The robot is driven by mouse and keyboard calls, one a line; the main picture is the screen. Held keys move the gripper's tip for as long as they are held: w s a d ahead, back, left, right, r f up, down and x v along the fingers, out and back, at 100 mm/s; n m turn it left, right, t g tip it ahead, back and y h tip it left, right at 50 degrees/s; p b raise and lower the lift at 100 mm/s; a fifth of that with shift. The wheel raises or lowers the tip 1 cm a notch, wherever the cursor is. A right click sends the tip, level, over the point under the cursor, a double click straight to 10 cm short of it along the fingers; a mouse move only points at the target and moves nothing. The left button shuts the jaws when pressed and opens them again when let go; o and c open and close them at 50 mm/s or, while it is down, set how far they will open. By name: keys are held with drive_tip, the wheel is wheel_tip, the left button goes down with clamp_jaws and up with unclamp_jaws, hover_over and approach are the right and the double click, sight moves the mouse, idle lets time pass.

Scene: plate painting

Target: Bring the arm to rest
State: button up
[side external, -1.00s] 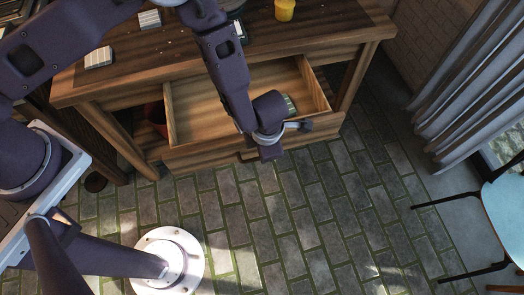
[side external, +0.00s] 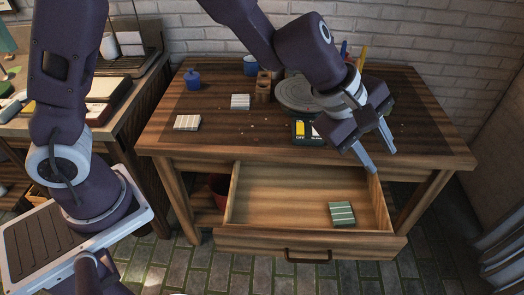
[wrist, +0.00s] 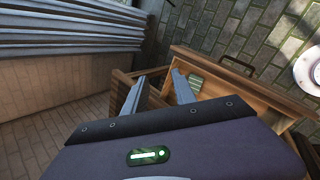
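My arm reaches over the wooden table (side external: 215,130). My gripper (side external: 376,153) is open and empty, its two fingers apart, pointing down near the table's front right edge, above the open drawer's right side. In the wrist view the gripper (wrist: 158,92) also shows two separated fingers with nothing between them. The drawer (side external: 290,190) is pulled out, and a green striped block (side external: 342,213) lies in it at the front right. The block also shows in the wrist view (wrist: 200,84), beyond the right finger.
On the table stand a blue pot (side external: 193,79), a grey round turntable (side external: 294,93), two pale striped blocks, one at the left (side external: 187,122) and one further back (side external: 240,101), and a dark box (side external: 304,130) near the gripper. A brick wall (side external: 430,45) is behind. A grey curtain (side external: 500,240) hangs at right.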

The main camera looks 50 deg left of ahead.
drive_tip(key=s+a+r+m+y, duration=0.1)
drive_tip(key=s+a+r+m, duration=1.05)
drive_tip(key=s+a, duration=0.25)
drive_tip(key=s+a+f+m+y, duration=0.2)
drive_tip(key=s+a+m+y, duration=0.1)
drive_tip(key=s+a, duration=0.7)
drive_tip(key=shift+s+a+f+y, duration=0.3)
drive_tip(key=shift+s+f+y, duration=0.1)
drive_tip(key=shift+s, duration=0.6)
